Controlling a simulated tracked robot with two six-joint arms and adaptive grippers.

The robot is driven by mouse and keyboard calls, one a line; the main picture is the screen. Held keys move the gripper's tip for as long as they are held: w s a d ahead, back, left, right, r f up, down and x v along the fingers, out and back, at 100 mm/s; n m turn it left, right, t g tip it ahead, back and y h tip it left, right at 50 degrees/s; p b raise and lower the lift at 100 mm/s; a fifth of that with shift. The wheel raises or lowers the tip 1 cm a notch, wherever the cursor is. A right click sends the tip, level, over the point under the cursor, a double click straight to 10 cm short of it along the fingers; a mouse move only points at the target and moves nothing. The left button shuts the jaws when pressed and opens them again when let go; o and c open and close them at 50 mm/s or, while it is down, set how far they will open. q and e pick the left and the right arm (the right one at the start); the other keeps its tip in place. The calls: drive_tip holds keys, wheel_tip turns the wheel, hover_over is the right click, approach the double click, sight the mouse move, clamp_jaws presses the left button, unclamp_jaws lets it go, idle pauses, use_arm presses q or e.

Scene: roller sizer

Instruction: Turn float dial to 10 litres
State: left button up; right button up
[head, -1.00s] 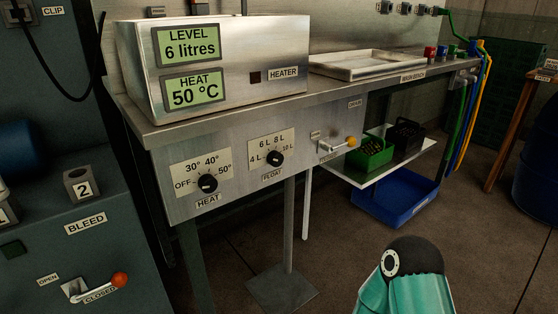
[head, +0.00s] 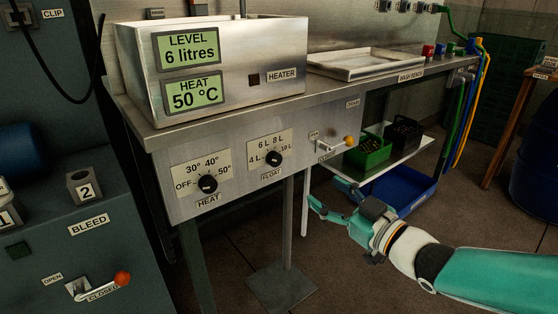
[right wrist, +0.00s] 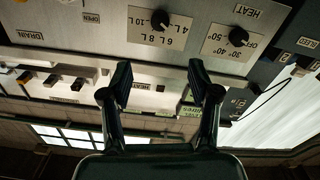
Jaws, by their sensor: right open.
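The float dial (head: 273,158) is a black knob on a white plate marked 4 L, 6 L, 8 L and 10 L, on the bench's front panel. Its exact pointer direction is too small to tell. The display (head: 187,46) reads LEVEL 6 litres. My right gripper (head: 323,193) is open and empty, to the right of and below the dial, apart from it. In the right wrist view, upside down, the float dial (right wrist: 160,20) shows beyond the two spread fingers (right wrist: 160,74). My left gripper is out of view.
The heat dial (head: 208,183) sits left of the float dial. A table leg (head: 287,230) stands below the panel. Green and black crates rest on a shelf (head: 405,150) behind.

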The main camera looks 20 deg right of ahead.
sight(277, 160)
drive_tip(key=b+x, duration=0.2)
drive_tip(key=x, duration=1.4)
drive_tip(key=shift+w+a+f+b, duration=0.1)
drive_tip(key=shift+w+b, duration=0.15)
drive_tip(key=shift+b, duration=0.15)
drive_tip(key=c, duration=1.2)
drive_tip(key=shift+o, duration=0.2)
